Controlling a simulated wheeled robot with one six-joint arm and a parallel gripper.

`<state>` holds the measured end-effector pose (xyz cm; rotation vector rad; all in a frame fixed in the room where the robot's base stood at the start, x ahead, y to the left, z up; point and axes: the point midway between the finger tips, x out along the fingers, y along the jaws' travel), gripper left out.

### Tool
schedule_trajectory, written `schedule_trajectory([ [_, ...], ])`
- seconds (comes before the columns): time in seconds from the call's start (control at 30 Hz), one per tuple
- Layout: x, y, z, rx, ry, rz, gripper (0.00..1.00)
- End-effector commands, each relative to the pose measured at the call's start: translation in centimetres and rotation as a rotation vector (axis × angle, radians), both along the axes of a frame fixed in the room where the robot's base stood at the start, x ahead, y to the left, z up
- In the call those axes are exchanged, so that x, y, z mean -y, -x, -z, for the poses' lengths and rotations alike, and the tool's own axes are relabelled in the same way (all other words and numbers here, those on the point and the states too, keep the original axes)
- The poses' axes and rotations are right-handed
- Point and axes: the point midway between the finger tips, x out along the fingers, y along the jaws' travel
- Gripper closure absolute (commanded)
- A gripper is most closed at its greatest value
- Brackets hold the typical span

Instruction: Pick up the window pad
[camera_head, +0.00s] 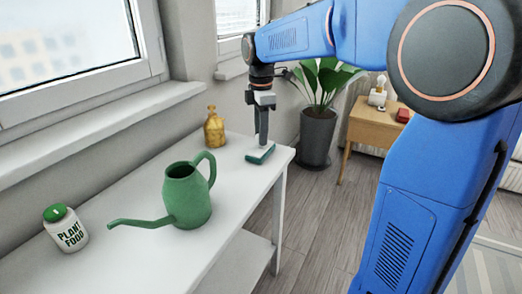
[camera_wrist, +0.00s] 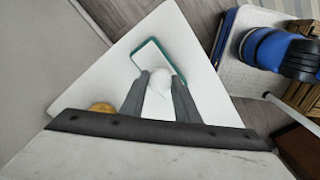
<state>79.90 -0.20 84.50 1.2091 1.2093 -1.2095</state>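The window pad (camera_head: 260,154) is a flat teal block with a white upper part, lying near the right end of the white table. In the wrist view the pad (camera_wrist: 149,57) shows a teal rim, with a white rounded part like a handle between my fingertips. My gripper (camera_head: 262,139) points straight down over the pad, its dark fingers reaching close to the pad's top. In the wrist view the gripper (camera_wrist: 163,78) has its fingers apart on either side of the white part. I cannot tell whether they press on it.
A green watering can (camera_head: 187,196) stands mid-table, left of the gripper. A white plant food jar (camera_head: 66,228) is farther left, and a yellow bottle (camera_head: 214,128) stands by the wall. A potted plant (camera_head: 318,134) and wooden side table (camera_head: 376,125) are beyond the table end.

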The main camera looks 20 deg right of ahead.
Motion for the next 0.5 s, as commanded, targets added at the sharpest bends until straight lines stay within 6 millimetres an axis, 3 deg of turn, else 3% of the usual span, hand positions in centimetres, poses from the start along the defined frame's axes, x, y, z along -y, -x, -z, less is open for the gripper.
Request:
schedule_trajectory([
  [0.3,0.0,0.0,-0.3,0.001,0.0,0.0,1.0],
  [0.5,0.0,-0.1,-3.0,0.004,-0.001,0.0,1.0],
])
